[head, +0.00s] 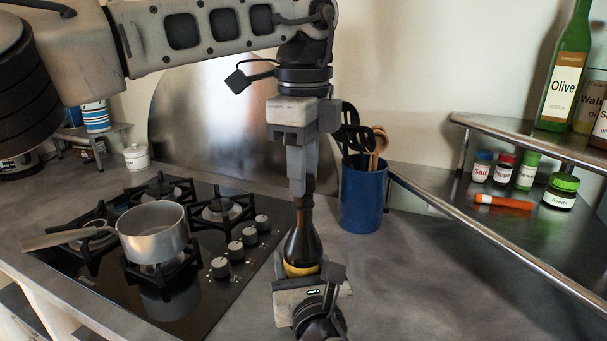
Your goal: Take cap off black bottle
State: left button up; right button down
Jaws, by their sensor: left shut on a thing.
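The dark bottle (302,238), with a yellow band low on its body, stands upright in the middle of the head view. My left gripper (302,186) points straight down over it and is shut on the bottle's top. Its fingers hide the cap, so I cannot see whether cap and neck are apart. My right gripper (312,284) is at the bottle's lower part, at the bottom of the view. Its body hides the bottle's base and its fingers are mostly hidden, so its grip is unclear.
A hob (205,290) with a saucepan (153,232) is left of the bottle. A blue utensil holder (362,197) stands close behind it to the right. A metal shelf (470,215) with jars and bottles is at right. The counter (440,290) at front right is clear.

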pick_arm(q)
jog(key=shift+r, duration=0.3)
jog(key=shift+r, duration=2)
pick_arm(e)
jog(key=shift+c, duration=2.2)
grip_release()
jog(key=shift+s, duration=0.1)
